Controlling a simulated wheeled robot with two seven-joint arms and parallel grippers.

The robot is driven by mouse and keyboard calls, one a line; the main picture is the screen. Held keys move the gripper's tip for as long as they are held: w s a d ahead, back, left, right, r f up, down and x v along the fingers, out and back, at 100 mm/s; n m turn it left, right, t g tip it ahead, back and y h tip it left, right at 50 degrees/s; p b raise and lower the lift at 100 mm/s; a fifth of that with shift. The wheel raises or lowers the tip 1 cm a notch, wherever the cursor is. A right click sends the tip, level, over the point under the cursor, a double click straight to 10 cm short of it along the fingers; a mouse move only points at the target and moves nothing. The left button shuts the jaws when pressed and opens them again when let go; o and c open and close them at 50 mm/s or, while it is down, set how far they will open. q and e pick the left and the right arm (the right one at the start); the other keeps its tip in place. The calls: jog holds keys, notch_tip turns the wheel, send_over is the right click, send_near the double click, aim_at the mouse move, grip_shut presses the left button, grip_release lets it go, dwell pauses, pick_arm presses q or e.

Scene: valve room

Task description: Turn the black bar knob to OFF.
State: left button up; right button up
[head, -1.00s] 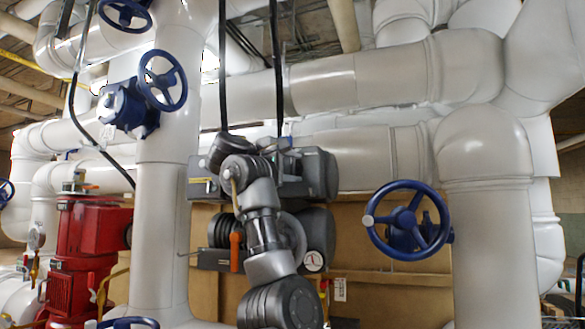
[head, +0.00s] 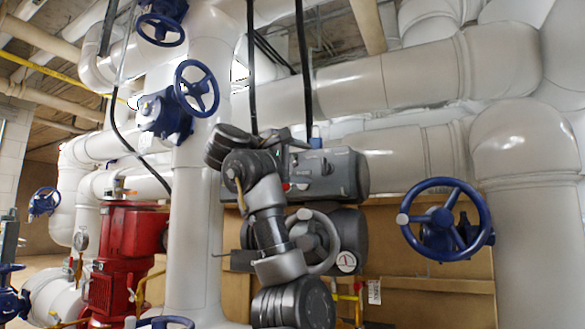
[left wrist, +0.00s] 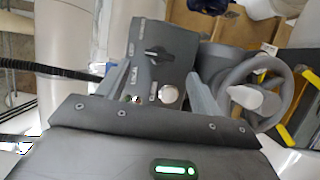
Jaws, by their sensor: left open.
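The black bar knob (left wrist: 158,53) sits on a dark grey control panel (left wrist: 178,72) in the left wrist view. Its bar lies roughly crosswise in that picture. Small pale labels stand around it, too small to read surely. My left gripper (left wrist: 158,74) is open, its two grey fingers apart and pointing toward the panel. The knob shows beyond and between the fingertips, with nothing held. In the head view my left arm stands in front of the grey machine (head: 325,172), and I cannot make out the knob there. My right gripper is not in view.
A round silver button (left wrist: 168,94) sits on the panel nearer my gripper. A grey handwheel (left wrist: 277,92) is close to the right finger. In the head view, a blue handwheel (head: 444,220) is at right, a red pump (head: 124,250) at left, with thick white pipes around.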

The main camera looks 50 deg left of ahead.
pick_arm(q)
jog(key=shift+s+b, duration=0.3)
jog(key=shift+s, duration=1.35)
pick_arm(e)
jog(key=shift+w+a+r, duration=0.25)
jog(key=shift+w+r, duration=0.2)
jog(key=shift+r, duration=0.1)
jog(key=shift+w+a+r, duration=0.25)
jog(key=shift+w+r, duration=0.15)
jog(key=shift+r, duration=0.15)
